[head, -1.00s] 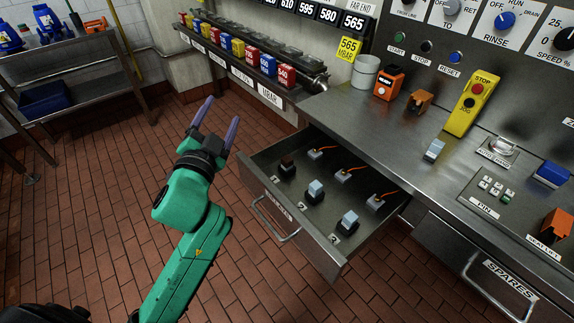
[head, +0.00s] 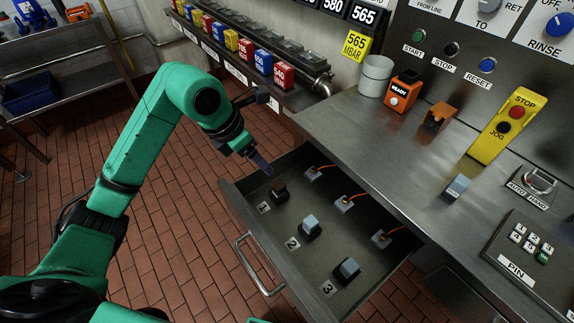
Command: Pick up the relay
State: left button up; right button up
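Several small blocks could be the relay. In the open drawer (head: 283,262), a dark brown block (head: 280,190) sits by label 1. Pale blue-grey blocks on black bases sit by label 2 (head: 311,224) and label 3 (head: 348,268). A similar pale block (head: 458,187) lies on the steel counter. My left gripper (head: 262,164) points down above the drawer's far left corner, close to the brown block and apart from it. Its fingers are seen nearly edge-on, so their opening is unclear. My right gripper is out of view.
Grey connectors with orange wires (head: 344,202) line the drawer's right side. The counter (head: 400,140) overhangs beside it, with an orange READY device (head: 403,91), a yellow STOP/JOG box (head: 502,125) and a PIN keypad (head: 530,245). A rail of coloured blocks (head: 247,49) runs behind.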

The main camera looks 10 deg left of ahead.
pick_arm(q)
jog(key=w+f, duration=0.1)
jog(key=w, duration=0.1)
jog(key=p, duration=0.1)
send_over(279, 185)
jog(key=s+a, duration=0.2)
notch_tip(279, 185, down, 6)
jog(key=p+x, duration=0.1)
jog(key=x, duration=0.4)
jog(key=shift+w+d+f+p, duration=0.25)
jog(key=shift+w+f+p, duration=0.05)
jog(key=shift+f, duration=0.25)
jog(key=shift+w, duration=0.1)
jog(key=shift+f, duration=0.1)
jog(key=c, duration=0.4)
grip_shut()
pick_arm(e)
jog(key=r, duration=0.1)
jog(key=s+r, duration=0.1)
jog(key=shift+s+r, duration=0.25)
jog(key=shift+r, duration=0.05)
